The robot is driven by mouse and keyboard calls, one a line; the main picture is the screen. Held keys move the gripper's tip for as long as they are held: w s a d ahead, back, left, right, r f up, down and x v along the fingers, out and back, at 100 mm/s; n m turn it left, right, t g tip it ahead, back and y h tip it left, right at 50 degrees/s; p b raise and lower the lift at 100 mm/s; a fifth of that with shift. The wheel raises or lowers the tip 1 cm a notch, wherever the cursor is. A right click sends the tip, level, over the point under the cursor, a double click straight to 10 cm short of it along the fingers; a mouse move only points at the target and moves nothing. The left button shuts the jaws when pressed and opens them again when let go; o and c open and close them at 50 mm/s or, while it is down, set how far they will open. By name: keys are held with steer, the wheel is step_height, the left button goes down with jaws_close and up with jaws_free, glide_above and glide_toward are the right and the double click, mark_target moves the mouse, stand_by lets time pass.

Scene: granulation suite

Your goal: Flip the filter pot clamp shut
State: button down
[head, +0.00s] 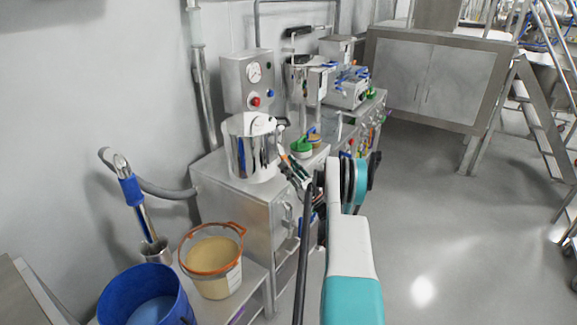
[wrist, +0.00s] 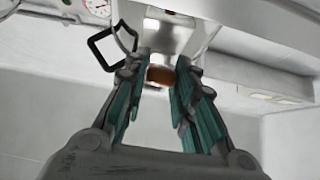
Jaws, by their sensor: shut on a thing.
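The filter pot (head: 240,150) is a shiny steel pot with a domed lid, standing on a steel cabinet. My gripper (head: 292,160) is at the pot's right side, partly hidden by my arm. In the wrist view, the teal-padded fingers of my gripper (wrist: 161,78) close around a small orange-brown piece (wrist: 160,76). It looks like the clamp's grip, in front of a bright metal part (wrist: 168,35). The clamp's hinge and latch are too small to make out, so I cannot tell its exact angle. A black square loop (wrist: 104,46) is beside the fingers.
A control box with a gauge (head: 247,80) stands behind the pot. Green-rimmed item (head: 301,145) sits close to the gripper. An orange-rimmed tub (head: 212,265) and a blue bucket (head: 150,300) stand at front left.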

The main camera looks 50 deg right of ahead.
stand_by(0.3)
steer(key=c, duration=1.3)
jaws_free()
step_height(320, 180, up, 10)
steer(key=shift+r, duration=0.1)
